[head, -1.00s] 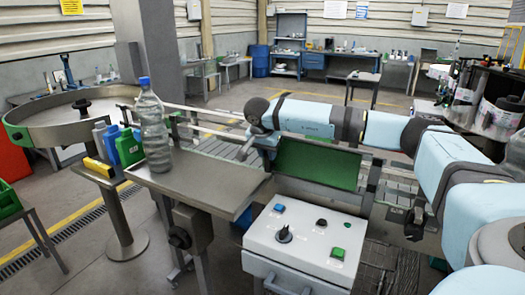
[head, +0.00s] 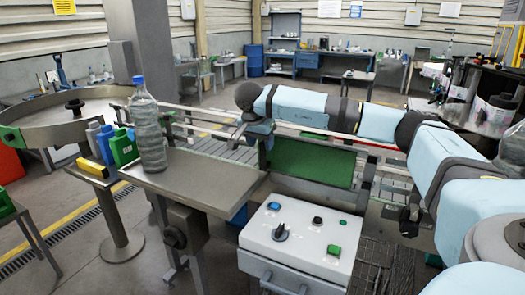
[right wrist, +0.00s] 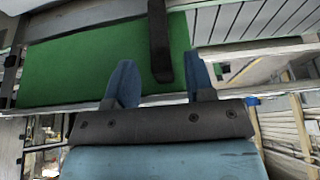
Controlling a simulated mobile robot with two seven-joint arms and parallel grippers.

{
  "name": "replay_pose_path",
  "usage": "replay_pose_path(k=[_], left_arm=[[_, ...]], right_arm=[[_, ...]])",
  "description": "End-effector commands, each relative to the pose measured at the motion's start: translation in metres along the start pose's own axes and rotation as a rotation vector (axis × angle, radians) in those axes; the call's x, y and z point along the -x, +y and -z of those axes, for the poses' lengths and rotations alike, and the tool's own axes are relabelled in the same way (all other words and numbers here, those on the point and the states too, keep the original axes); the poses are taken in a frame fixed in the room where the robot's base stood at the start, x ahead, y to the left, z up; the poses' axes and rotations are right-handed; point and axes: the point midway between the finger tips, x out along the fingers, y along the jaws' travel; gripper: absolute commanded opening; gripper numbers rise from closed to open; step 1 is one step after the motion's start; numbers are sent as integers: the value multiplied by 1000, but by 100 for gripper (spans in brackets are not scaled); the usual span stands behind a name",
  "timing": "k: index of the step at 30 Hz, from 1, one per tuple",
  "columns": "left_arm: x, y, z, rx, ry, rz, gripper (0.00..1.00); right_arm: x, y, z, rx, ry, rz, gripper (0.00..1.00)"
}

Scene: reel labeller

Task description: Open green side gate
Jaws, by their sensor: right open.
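The green side gate (head: 318,168) is a flat green panel standing along the conveyor, behind the white control box. It appears closed. In the right wrist view the green panel (right wrist: 75,65) fills the upper left, with a dark upright bar (right wrist: 158,42) at its right part. My right gripper (head: 262,136) is at the left end of the gate, partly hidden by its own wrist. In the right wrist view its two blue fingers (right wrist: 160,84) are apart, and the bar shows between them. Whether they touch it I cannot tell. My left gripper is not seen.
A white control box (head: 300,238) with buttons and a knob stands in front of the gate. A clear bottle (head: 148,130) stands on the steel plate (head: 195,180) left of my right gripper. A round turntable (head: 65,105) is at the far left.

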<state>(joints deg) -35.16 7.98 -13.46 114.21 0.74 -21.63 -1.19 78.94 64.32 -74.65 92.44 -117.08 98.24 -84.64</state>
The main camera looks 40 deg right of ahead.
Motion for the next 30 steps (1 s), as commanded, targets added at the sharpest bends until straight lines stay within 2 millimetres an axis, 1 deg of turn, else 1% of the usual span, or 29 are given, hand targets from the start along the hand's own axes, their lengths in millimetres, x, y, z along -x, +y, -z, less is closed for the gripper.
replay_pose_path(k=[1,6,9,12,15,18,30], left_arm=[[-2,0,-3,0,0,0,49],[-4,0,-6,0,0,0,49],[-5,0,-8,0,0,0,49],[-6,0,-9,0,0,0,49],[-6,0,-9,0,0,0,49],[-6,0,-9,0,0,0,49],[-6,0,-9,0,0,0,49]], right_arm=[[13,-1,-1,0,1,7,49],[52,-1,-1,1,0,5,49],[71,0,0,0,1,4,49],[85,0,-1,1,0,2,49],[94,0,0,1,-1,2,49],[98,0,0,1,-1,1,49],[98,0,0,0,-1,0,49]])
